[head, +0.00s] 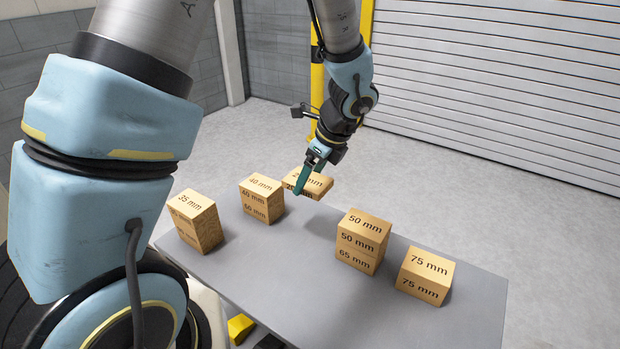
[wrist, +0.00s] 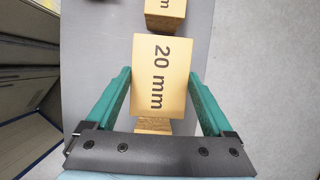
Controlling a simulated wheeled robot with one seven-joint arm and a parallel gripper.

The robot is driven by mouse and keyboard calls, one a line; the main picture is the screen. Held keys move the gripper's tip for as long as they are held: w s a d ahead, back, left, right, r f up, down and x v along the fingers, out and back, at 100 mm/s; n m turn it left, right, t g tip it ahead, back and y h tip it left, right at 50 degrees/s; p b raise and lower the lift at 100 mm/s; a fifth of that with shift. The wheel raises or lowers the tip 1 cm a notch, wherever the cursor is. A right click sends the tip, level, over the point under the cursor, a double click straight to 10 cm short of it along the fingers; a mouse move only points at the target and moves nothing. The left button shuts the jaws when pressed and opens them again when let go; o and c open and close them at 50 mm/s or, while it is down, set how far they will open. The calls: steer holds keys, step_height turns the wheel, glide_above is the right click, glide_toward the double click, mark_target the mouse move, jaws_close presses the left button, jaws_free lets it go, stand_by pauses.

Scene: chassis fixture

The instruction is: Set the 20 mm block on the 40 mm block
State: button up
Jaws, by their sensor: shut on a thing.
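The 20 mm block (head: 318,186) is between the fingers of my gripper (head: 302,182), which is shut on it. It is held above the table, right of the 40 mm block and apart from it in the picture. In the wrist view the 20 mm block (wrist: 165,75) lies label up between the green fingers. The 40 mm block (head: 262,187) sits on a block that appears to read 60 mm (head: 255,210). A finger hides part of the 20 mm block's front in the head view.
A 35 mm block (head: 192,204) tops a stack on the left. A 50 mm block (head: 363,232) sits on a 65 mm block (head: 357,260), and a 75 mm block (head: 425,276) stands to the right. The grey table (head: 300,285) is bare in front.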

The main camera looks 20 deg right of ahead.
mark_target(309, 180)
step_height(309, 180, up, 9)
steer(key=p, duration=0.7)
steer(key=shift+f, duration=0.3)
steer(key=shift+w, duration=0.1)
